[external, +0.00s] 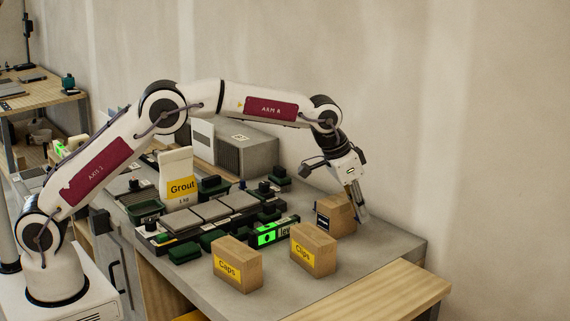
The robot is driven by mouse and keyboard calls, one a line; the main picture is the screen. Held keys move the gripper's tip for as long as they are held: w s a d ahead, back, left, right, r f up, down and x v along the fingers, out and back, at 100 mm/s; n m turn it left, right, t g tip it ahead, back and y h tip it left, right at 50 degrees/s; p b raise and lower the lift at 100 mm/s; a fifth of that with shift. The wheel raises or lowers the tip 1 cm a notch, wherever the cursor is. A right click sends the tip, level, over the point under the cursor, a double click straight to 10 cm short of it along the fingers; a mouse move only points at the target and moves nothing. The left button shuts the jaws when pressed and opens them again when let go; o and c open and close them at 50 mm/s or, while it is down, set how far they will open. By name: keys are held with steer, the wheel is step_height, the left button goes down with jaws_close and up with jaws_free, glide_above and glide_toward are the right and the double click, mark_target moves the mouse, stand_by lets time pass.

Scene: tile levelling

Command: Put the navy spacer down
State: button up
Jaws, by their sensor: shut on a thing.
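My gripper (357,208) points down at the right end of the grey bench, right beside a cardboard box (328,214) with a dark label. Its fingers are shut. The thing between them is too small and hidden to make out, so I cannot see the navy spacer's shape or whether it touches the bench. Grey tiles (211,211) lie in a row at the middle of the bench, with dark green blocks and dark knobs around them.
Two cardboard boxes, Caps (237,266) and Clips (313,252), stand at the front. A lit green level (274,234) lies behind them. A Grout bag (177,178) and a grey ribbed box (245,146) stand farther back. The bench's right corner (398,246) is bare.

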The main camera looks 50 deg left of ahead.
stand_by(0.3)
glide_above(362, 257)
steer(key=s, duration=0.2)
steer(key=shift+w+a+f, duration=0.15)
steer(key=shift+f, duration=1.1)
steer(key=shift+w+a+f, duration=0.1)
steer(key=shift+f, duration=1.15)
steer(key=shift+f, duration=0.1)
steer(key=shift+f, duration=2.45)
steer(key=shift+f, duration=0.1)
steer(key=o, duration=0.7)
steer(key=shift+c, duration=0.2)
